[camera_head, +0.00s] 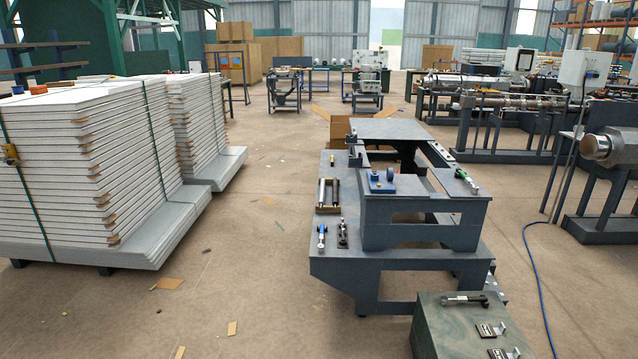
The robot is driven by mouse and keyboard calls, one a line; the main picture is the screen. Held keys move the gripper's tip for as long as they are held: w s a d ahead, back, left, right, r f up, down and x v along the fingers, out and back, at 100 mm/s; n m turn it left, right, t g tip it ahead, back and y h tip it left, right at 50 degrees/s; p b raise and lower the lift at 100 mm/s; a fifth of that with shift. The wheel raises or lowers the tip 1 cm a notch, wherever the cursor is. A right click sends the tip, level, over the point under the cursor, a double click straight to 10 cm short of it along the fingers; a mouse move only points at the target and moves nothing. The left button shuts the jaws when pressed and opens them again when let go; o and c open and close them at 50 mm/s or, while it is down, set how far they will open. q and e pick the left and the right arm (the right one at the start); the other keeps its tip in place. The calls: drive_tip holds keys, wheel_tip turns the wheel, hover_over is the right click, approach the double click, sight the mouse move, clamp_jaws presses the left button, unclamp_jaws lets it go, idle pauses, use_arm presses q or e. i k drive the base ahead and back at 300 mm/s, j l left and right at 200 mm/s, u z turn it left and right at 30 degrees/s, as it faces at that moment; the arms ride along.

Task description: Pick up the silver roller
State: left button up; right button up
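Two upright-looking cylindrical rollers lie side by side in a small brown holder on the left part of the grey workbench. The left one is a silver roller (322,193) and the right one is a dark roller (334,192). My left and right grippers do not show in the camera head view. The bench stands some distance ahead, and nothing of mine touches the rollers.
The grey workbench (340,260) carries a raised table with a blue fixture (382,181). Hand tools (321,236) lie near its front left. A green cabinet (465,330) stands at front right. Stacked white panels (80,165) fill the left. Floor between is mostly clear.

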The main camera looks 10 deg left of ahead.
sight(322, 190)
drive_tip(key=i+j+u, duration=0.1)
drive_tip(key=i+u, duration=0.2)
drive_tip(key=i, duration=2.4)
